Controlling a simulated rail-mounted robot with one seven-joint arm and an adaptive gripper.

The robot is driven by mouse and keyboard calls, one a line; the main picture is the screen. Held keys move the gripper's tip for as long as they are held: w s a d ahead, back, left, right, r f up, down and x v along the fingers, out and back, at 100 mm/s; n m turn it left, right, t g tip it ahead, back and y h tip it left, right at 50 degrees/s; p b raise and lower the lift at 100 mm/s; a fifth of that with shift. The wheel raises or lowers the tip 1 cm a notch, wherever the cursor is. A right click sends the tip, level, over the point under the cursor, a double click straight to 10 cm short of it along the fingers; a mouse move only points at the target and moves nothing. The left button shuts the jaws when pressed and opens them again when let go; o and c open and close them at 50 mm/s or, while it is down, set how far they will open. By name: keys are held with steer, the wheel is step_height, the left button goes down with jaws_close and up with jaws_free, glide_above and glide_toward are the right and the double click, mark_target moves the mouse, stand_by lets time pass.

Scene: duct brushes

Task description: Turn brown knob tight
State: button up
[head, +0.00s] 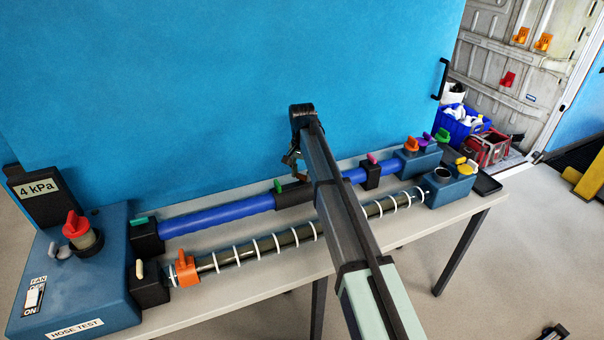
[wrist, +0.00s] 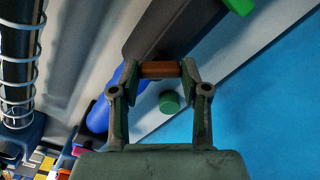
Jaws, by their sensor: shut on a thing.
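The brown knob (wrist: 160,69) is a short bar between the two fingertips of my gripper (wrist: 160,72) in the wrist view. The fingers are shut on it from both sides. It sits by the end of a black sleeve (wrist: 172,25) where the blue hose (wrist: 98,115) meets it. In the head view my gripper (head: 293,163) points down beside the black sleeve (head: 291,195), and my arm hides part of that area.
A green knob (head: 278,186) stands on the sleeve. A white-ringed hose (head: 245,251) with an orange clamp (head: 186,269) runs in front. A blue fan box (head: 75,280) stands left, a smaller blue box (head: 420,160) right. A blue panel (head: 220,90) rises behind.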

mark_target(303, 175)
steer(key=m, duration=0.3)
steer(key=shift+s+f+m, duration=0.1)
steer(key=shift+m, duration=2.3)
steer(key=o, duration=1.1)
steer(key=shift+o, duration=0.2)
steer(key=shift+r, duration=0.4)
step_height(303, 175, up, 11)
steer(key=shift+r, duration=0.15)
steer(key=shift+d, duration=0.1)
